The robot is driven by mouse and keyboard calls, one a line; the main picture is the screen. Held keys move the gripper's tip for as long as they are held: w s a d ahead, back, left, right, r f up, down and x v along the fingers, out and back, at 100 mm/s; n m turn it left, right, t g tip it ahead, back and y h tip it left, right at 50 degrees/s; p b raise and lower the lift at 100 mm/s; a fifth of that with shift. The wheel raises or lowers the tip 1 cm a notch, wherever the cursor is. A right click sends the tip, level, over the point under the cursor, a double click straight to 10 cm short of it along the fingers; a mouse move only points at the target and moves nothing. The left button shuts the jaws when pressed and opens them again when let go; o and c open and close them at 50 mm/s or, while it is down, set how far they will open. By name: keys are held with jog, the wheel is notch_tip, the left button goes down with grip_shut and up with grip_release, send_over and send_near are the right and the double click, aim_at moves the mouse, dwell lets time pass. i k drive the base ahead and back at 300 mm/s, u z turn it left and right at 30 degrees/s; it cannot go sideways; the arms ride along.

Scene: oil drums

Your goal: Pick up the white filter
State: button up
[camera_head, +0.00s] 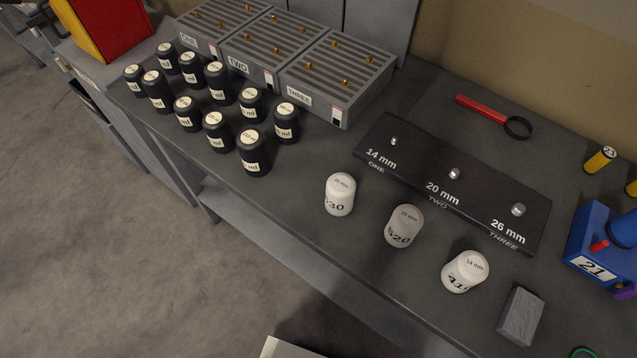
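Three short cylinders, likely the filters, stand in a row near the front edge of the dark workbench (300,205). The left one (340,194) is white, with a number ending in "30" on its side. The middle one (404,227) is greyer and reads "520". The right one (465,271) is white, with "14 mm" on top and a partly visible number starting "41". All three are upright and apart from each other. More than one looks white, so I cannot tell which is meant. My gripper is not in view.
Behind the cylinders lies a black plate (400,180) marked 14, 20 and 26 mm. Several black bottles (254,153) stand left, before grey ribbed boxes (338,78). A grey block (520,316) and a blue device (592,235) are right. A red-handled magnifier (482,108) lies behind.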

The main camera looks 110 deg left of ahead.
aim_at(340, 188)
jog(key=u, duration=0.05)
jog(key=k, duration=1.9)
jog(key=u, duration=2.25)
jog(key=i, duration=0.5)
jog(key=u, duration=0.05)
